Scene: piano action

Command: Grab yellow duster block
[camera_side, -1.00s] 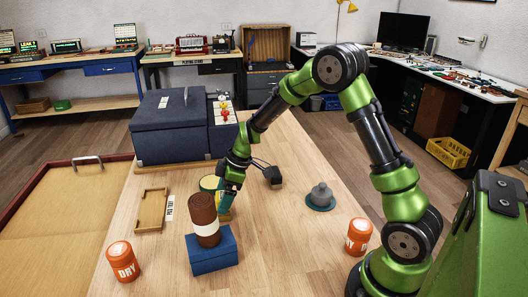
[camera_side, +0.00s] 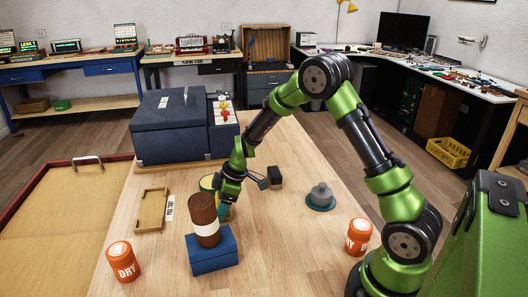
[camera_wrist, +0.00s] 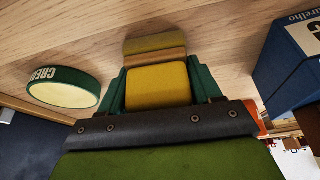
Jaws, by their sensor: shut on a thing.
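The yellow duster block (camera_wrist: 157,87) sits between the two green fingers of my gripper (camera_wrist: 158,88) in the wrist view. A finger touches each side of it, and a wood-coloured band shows at its far edge. In the side view my gripper (camera_side: 226,204) points down behind the brown cylinder. There the block is mostly hidden by the cylinder and the fingers. I cannot tell whether the block is clear of the table.
A brown cylinder with a white band (camera_side: 206,212) stands on a blue box (camera_side: 212,250), close in front of my gripper. A round green tin (camera_wrist: 65,88) is beside it. Orange jars (camera_side: 122,262), a wooden tray (camera_side: 150,210) and a grey lidded pot (camera_side: 321,196) stand farther off.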

